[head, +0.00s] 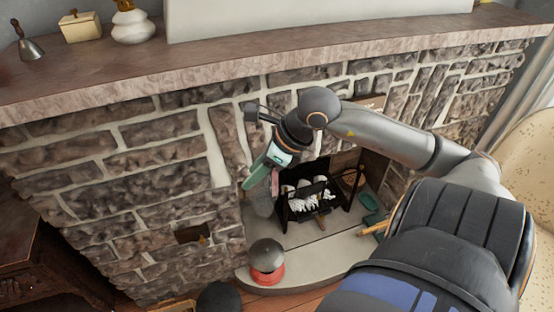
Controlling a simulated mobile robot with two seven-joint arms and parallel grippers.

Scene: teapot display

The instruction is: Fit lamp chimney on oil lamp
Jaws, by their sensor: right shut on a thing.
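My right gripper (262,182) hangs in front of the stone fireplace, pointing down, below mantel height. It is shut on a greyish, see-through thing (263,203) that looks like the glass lamp chimney; its outline is faint against the stone. A white, rounded vessel with a gold-coloured top (132,25) stands upright on the mantel at the upper left and looks like the oil lamp. Its top is cut by the picture edge. The chimney is well below and to the right of it, apart from it. My left gripper is not in view.
The mantel (200,62) also holds a cream box (80,27) and a hand bell (29,46). A large pale panel stands behind. Below are a fire grate (318,200) and a red-based round object (267,266) on the hearth. The mantel's front strip is clear.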

